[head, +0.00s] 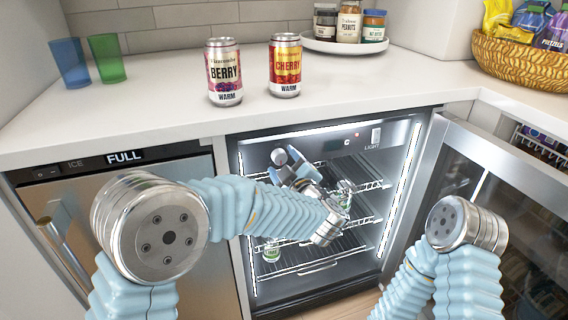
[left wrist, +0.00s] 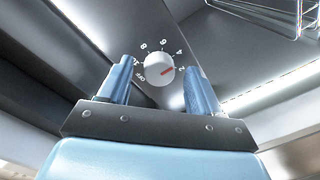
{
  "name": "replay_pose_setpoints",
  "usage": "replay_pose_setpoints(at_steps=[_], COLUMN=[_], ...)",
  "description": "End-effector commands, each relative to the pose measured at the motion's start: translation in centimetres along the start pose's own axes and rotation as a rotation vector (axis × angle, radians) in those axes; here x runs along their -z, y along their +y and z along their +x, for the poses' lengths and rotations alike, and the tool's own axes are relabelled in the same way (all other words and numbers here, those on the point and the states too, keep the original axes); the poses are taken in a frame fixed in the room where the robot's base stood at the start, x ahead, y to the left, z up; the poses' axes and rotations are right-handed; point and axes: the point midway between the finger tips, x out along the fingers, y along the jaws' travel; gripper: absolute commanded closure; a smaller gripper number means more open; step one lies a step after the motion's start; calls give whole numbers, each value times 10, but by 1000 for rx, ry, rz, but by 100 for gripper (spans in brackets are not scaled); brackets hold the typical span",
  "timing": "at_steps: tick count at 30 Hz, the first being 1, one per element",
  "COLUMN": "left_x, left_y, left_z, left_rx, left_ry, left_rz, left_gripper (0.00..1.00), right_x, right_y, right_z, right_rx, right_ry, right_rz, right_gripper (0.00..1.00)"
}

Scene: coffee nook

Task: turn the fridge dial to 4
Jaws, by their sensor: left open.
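The fridge dial (left wrist: 159,70) is a round white knob on a grey panel, ringed by printed marks from OFF up through several numbers. My left gripper (left wrist: 161,82) is open, with one blue finger on each side of the dial. I cannot tell whether either finger touches it. In the head view the left gripper (head: 289,160) is inside the open fridge (head: 308,293), near the top.
The fridge door (head: 510,190) stands open at right. Wire shelves (head: 345,222) with a few cans lie below and behind my left gripper. A berry can (head: 224,72) and a cherry can (head: 285,66) stand on the counter (head: 150,110) above. An ice machine (head: 60,200) is at left.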

Motion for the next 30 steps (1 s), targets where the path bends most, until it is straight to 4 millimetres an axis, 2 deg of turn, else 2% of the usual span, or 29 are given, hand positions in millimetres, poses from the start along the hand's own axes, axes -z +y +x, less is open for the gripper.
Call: replay_pose_setpoints(at_steps=[9,15,21,30], left_x=[-2,-2,-1,0], left_y=[0,0,0,0], left_z=[-73,-113,-129,-130], left_rx=[-4,-3,-1,0], left_ry=[-3,-3,-1,-1], left_rz=[0,-1,0,0], left_gripper=[36,36,36,36], right_x=[2,2,3,3], right_y=[6,9,10,10], right_z=[9,12,13,12], right_rx=[-4,-6,-7,-7], right_ry=[4,6,7,8], right_rz=[4,6,7,7], right_gripper=[57,57,57,57])
